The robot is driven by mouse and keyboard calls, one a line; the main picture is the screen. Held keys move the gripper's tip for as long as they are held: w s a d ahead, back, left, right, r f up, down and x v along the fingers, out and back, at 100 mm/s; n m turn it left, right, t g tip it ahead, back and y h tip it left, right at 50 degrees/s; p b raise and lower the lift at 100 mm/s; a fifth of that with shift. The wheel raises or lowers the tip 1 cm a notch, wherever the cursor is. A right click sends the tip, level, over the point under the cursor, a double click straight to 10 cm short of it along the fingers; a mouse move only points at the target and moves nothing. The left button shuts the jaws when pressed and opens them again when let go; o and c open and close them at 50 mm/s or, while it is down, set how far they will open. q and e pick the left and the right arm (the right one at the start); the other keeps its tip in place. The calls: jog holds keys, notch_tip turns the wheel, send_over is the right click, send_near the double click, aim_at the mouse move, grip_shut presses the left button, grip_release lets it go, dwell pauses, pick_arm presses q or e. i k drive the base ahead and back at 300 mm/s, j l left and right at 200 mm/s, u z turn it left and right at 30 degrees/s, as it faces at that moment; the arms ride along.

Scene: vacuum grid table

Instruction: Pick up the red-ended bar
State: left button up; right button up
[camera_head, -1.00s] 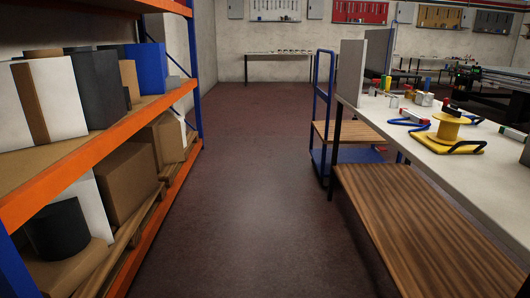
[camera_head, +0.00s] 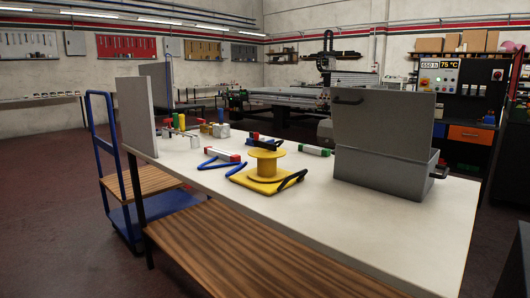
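A pale bar with a red end (camera_head: 223,154) lies on the white worktable (camera_head: 395,235), near its left part. A second pale bar with green ends (camera_head: 314,150) lies further right, behind the yellow spool (camera_head: 266,165). A small dark item with red and blue parts (camera_head: 256,138) sits behind the spool and is too small to make out. Neither of my grippers is in view.
A grey box with a raised lid (camera_head: 383,165) stands on the table's right. A grey upright panel (camera_head: 136,117) stands at its left end. A wooden shelf (camera_head: 250,250) juts out in front below the tabletop. A blue trolley (camera_head: 128,215) stands left; floor beyond it is open.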

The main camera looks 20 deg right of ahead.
aim_at(222, 155)
jog(key=i+j+z, duration=0.2)
jog(key=z, duration=0.15)
jog(key=i+j+z, duration=0.2)
jog(key=j+z, duration=0.15)
jog(key=i+j+z, duration=0.15)
jog(key=j+z, duration=0.15)
jog(key=i+j+z, duration=0.1)
jog(key=j+z, duration=0.2)
jog(key=j, duration=0.25)
jog(key=j+z, duration=0.35)
jog(key=j, duration=0.15)
